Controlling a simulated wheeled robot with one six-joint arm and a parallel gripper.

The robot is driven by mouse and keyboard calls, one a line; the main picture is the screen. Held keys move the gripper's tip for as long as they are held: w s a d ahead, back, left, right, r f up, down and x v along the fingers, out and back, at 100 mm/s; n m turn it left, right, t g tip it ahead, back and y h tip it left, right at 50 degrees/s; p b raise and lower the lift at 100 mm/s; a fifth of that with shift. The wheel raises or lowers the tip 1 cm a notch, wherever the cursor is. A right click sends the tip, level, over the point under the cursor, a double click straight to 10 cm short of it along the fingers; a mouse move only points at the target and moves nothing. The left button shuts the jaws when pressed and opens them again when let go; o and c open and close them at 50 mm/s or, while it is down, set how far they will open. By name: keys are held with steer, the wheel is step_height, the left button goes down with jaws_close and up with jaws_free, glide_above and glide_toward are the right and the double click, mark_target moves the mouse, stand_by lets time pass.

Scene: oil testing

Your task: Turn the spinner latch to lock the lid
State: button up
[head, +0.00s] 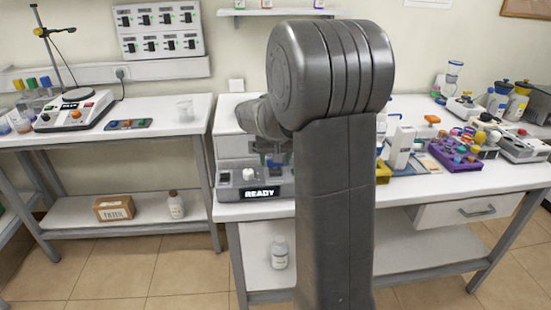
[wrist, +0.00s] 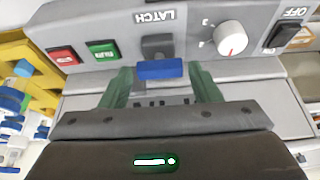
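The grey tester (head: 228,192) stands on the right bench with a lit READY display (head: 259,192). In the wrist view its panel (wrist: 203,67) fills the top, upside down, with a LATCH label. Below that label is the spinner latch (wrist: 160,69), a blue bar on a dark mount, lying crosswise. My gripper (wrist: 159,75) is open, its two green fingers apart on either side of the blue bar. Contact with the bar cannot be told. In the head view my arm hides most of the gripper and part of the tester. I cannot make out the lid clearly.
The panel has a white knob (wrist: 230,38), a black OFF switch (wrist: 285,37), a green button (wrist: 102,50) and a red button (wrist: 64,56). A yellow rack (wrist: 37,65) is close at the left. Other instruments and a purple rack (head: 446,159) crowd the right bench.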

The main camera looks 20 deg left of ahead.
steer(key=shift+o, duration=0.7)
steer(key=v, duration=1.4)
steer(key=shift+f, duration=0.15)
steer(key=x, duration=1.3)
steer(key=shift+w+a+f, duration=0.1)
steer(key=shift+w+f, duration=0.05)
steer(key=shift+f, duration=0.2)
